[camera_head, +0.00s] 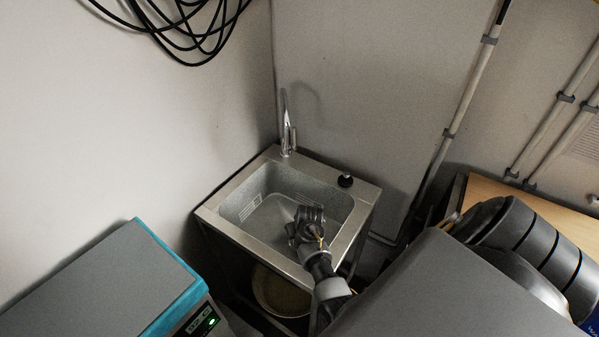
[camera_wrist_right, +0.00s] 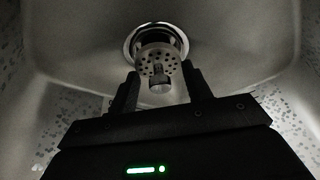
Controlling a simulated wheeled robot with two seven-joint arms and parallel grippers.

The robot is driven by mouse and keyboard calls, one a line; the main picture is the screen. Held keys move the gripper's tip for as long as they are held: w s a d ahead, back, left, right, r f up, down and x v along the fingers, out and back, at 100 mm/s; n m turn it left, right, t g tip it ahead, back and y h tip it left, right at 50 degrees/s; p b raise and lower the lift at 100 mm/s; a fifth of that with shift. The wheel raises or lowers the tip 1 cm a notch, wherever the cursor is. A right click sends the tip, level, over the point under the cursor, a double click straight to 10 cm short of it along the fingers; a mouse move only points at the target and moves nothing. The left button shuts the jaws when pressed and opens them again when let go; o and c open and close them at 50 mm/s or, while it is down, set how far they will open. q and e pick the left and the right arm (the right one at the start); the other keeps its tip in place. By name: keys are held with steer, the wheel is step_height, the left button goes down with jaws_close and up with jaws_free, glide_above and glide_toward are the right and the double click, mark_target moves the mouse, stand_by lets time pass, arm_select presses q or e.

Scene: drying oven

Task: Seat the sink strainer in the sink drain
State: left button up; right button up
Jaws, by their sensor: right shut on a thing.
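The sink strainer (camera_wrist_right: 157,62) is a small perforated metal disc with a short knob facing the right wrist camera. My right gripper (camera_wrist_right: 161,82) is shut on it, with a dark finger on either side of the knob. The sink drain (camera_wrist_right: 154,34), a bright metal ring around a dark hole, lies just beyond the strainer, which overlaps its lower part in the picture. I cannot tell whether they touch. In the head view my right gripper (camera_head: 307,214) reaches down into the steel sink (camera_head: 262,197) and hides the strainer and drain. My left gripper is out of view.
A tall faucet (camera_head: 287,137) stands at the sink's back corner, and a black knob-like thing (camera_head: 345,181) sits on the rear rim. A round bowl (camera_head: 278,292) is under the sink. A teal-edged grey box (camera_head: 112,285) stands at lower left. The sink's left part is clear.

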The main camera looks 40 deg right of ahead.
steer(key=shift+f+b, duration=0.65)
steer(key=shift+f, duration=0.15)
steer(key=o, duration=1)
steer(key=shift+o, duration=0.2)
steer(key=p+v, duration=0.2)
steer(key=v, duration=0.8)
steer(key=shift+s+r, duration=0.15)
steer(key=shift+r, duration=0.2)
